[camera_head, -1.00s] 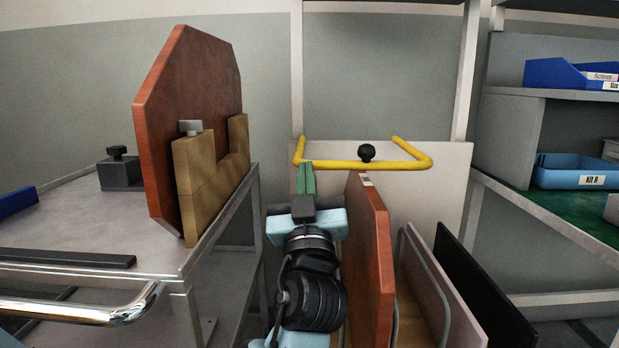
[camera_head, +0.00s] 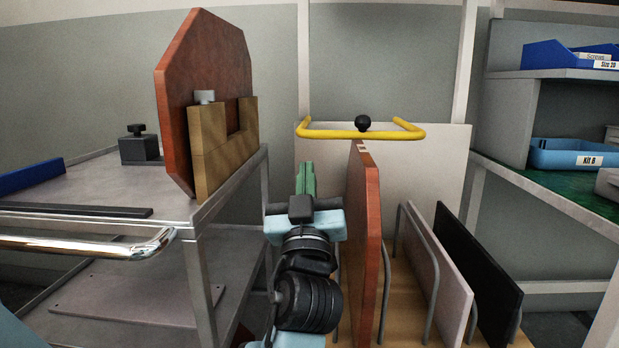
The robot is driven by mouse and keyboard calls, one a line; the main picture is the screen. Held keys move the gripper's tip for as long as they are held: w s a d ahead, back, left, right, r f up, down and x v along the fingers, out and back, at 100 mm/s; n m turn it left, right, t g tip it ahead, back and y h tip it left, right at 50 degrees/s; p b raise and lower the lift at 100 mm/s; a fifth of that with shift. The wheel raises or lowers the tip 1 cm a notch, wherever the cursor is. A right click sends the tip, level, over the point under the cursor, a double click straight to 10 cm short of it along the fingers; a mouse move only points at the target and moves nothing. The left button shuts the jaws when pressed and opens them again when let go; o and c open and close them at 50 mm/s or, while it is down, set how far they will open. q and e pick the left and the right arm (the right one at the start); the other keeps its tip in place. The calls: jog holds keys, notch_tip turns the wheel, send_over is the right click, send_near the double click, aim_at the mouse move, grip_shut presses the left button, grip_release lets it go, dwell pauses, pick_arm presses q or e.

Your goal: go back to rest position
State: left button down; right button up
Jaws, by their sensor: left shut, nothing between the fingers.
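My left gripper (camera_head: 305,180) is near the middle of the view, its green fingers pointing up and away from me. It is shut and holds nothing. It stands just left of a reddish-brown panel (camera_head: 364,240) that is upright in a rack, and I see a gap between the fingertips and the panel. My right gripper is not in view.
Left, a grey metal cart (camera_head: 100,190) carries a reddish octagonal panel (camera_head: 205,70) in a wooden holder (camera_head: 222,145) and a dark clamp (camera_head: 139,147). Pale (camera_head: 435,270) and black (camera_head: 478,275) panels stand right. A yellow handle (camera_head: 360,133) is behind; a blue Kit B bin (camera_head: 565,154) is shelved right.

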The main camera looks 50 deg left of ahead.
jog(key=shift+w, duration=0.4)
